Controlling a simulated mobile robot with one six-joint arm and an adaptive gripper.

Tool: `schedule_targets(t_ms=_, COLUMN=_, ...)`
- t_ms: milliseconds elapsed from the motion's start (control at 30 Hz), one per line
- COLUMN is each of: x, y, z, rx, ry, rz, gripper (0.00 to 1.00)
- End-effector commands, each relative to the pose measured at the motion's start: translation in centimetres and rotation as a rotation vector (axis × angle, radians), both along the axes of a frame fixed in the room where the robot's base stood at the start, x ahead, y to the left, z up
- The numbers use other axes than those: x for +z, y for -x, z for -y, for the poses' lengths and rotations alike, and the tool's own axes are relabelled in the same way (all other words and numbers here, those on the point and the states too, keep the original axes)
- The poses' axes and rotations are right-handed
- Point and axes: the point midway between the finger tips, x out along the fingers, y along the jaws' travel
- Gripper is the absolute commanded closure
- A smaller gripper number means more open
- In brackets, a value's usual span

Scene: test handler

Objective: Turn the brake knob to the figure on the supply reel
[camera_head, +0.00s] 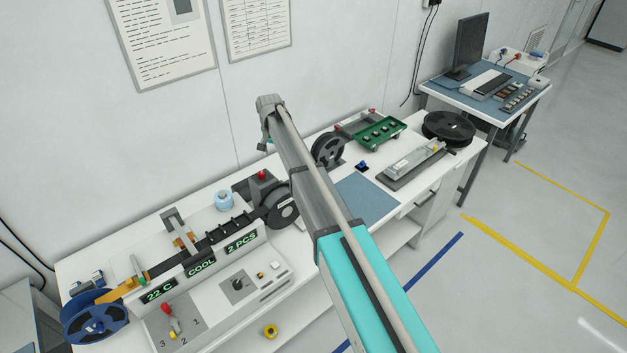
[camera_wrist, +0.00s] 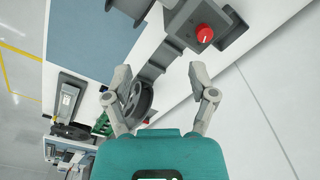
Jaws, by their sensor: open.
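A red brake knob (camera_wrist: 204,34) with a pale pointer line sits on a grey block in the wrist view. It also shows in the head view (camera_head: 262,174), beside a dark grey reel (camera_head: 282,207). My gripper (camera_wrist: 161,72) is open with nothing held, its fingers spread. The knob lies beyond the right fingertip, apart from it. A blue reel (camera_head: 95,318) stands at the far left end of the bench, by orange tape. I cannot tell which reel is the supply reel, and no figure is readable on any. In the head view my arm hides the fingers.
A second dark reel (camera_head: 328,150) stands further along the bench; a reel in the wrist view (camera_wrist: 138,103) lies close to the left finger. A panel shows "22 C", "COOL" and "2 PCS". A green tray (camera_head: 378,132) and blue mat (camera_head: 366,196) lie to the right.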

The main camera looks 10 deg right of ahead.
Motion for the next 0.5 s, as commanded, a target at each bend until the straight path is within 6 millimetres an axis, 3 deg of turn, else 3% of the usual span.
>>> schedule_targets(t_ms=500, x=0.0, y=5.7, z=5.1, rx=0.055, ry=0.000, rz=0.010, gripper=0.27)
